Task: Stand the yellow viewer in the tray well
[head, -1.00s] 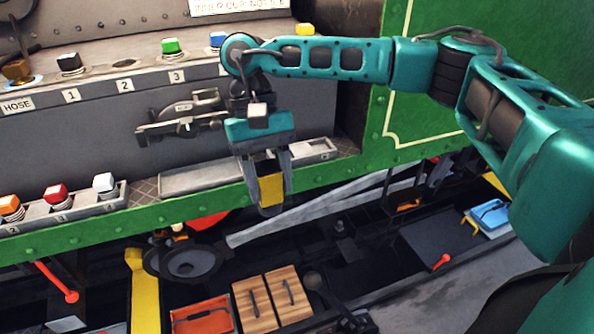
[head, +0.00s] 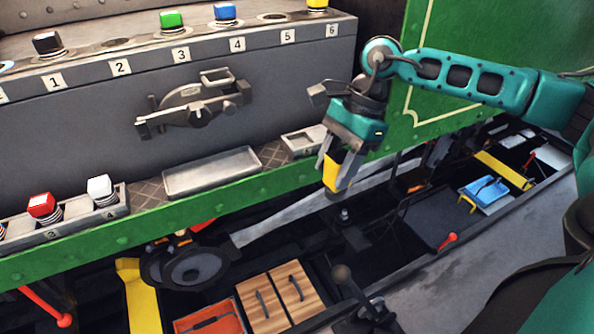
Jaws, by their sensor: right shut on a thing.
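My right gripper (head: 340,168) is shut on a yellow block (head: 332,172), which I take to be the yellow viewer. It holds the block between its fingers in front of the green ledge, pointing down. The fingers hide part of the block. A long grey tray (head: 212,172) lies empty on the ledge, left of the gripper. A smaller grey tray (head: 290,140) with a recess sits beside it, just left of and behind the gripper, partly hidden by it. I cannot tell which is the tray well. My left gripper is not in view.
A tray with red (head: 41,205) and white (head: 100,188) blocks stands at the left. The numbered upper shelf (head: 190,45) holds several coloured blocks, one yellow-topped (head: 317,4) at 6. A bracket (head: 197,107) sticks out of the grey wall. Wooden boxes (head: 280,296) and a lever lie below.

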